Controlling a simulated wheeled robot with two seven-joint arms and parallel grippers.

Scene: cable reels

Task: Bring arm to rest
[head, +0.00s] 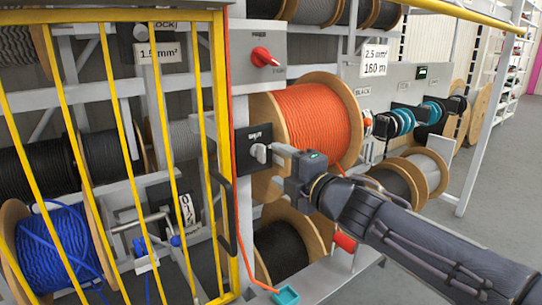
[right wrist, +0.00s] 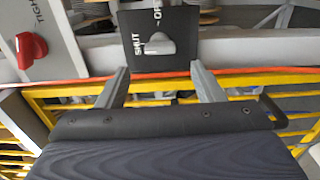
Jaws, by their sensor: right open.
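My right gripper (head: 274,152) is open and empty, just in front of a grey knob (head: 259,152) on a black panel (head: 246,168) marked SHUT. In the right wrist view the two fingers of the right gripper (right wrist: 160,70) are spread wide. The grey knob (right wrist: 157,45) shows beyond them, between the fingertips and apart from both. Its long grip appears to point toward the word SHUT. The right arm (head: 400,218) reaches in from the lower right of the head view. My left gripper is in neither view.
A yellow barred gate (head: 222,110) fills the left, with a blue cable reel (head: 52,245) behind it. An orange cable reel (head: 310,122) stands close behind the gripper. A red knob (head: 264,57) is above. Open floor (head: 490,190) lies at the right.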

